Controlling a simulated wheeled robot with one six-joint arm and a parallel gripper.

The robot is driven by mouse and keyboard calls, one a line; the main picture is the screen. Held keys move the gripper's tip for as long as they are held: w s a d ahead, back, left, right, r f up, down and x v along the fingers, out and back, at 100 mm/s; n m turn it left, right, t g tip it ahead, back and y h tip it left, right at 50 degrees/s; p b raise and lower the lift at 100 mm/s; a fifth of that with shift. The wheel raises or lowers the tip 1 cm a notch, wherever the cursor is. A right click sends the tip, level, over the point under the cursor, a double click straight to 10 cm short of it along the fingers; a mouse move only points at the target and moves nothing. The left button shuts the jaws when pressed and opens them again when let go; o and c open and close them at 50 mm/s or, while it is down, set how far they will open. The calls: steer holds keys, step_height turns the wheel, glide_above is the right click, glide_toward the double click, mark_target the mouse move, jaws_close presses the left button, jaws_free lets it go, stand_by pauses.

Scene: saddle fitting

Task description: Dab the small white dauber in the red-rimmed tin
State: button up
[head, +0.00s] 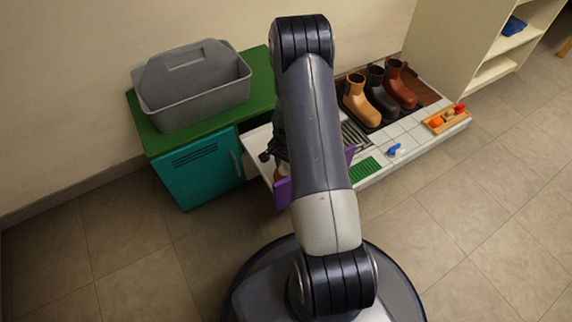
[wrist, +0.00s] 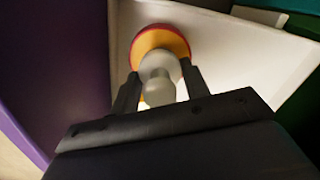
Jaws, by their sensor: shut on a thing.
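The small white dauber (wrist: 160,84) is between the fingers of my gripper (wrist: 160,88) in the wrist view, and the gripper is shut on it. The red-rimmed tin (wrist: 158,28) lies just beyond the dauber, with a yellow-orange inside. The dauber overlaps the tin in this view; I cannot tell whether its far end touches the contents. The tin is in the white drawer (wrist: 225,50). In the head view my gripper (head: 272,152) is over the open drawer, mostly hidden behind my arm.
The drawer has a purple front (head: 283,193). A teal cabinet (head: 198,172) with a green top carries a grey caddy (head: 195,95) at left. Several boots (head: 360,100), a blue item (head: 394,150) and an orange tray (head: 445,119) stand on the right-hand bench. Floor in front is clear.

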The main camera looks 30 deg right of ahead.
steer(key=shift+f+b, duration=0.5)
steer(key=shift+f, duration=0.05)
stand_by(1.8)
steer(key=shift+r+p, duration=2.3)
steer(key=shift+r, duration=1.25)
steer(key=shift+r, duration=0.1)
step_height(320, 180, up, 8)
steer(key=p, duration=0.5)
steer(key=w+a+r+n+b, duration=0.3)
steer(key=a+r+n+b, duration=0.2)
steer(key=a+r+n, duration=0.8)
step_height(320, 180, up, 20)
steer(key=s+p, duration=0.2)
steer(key=p, duration=2.9)
steer(key=shift+s+a+r+m, duration=0.15)
steer(key=shift+s+a+m, duration=0.15)
steer(key=shift+m, duration=0.1)
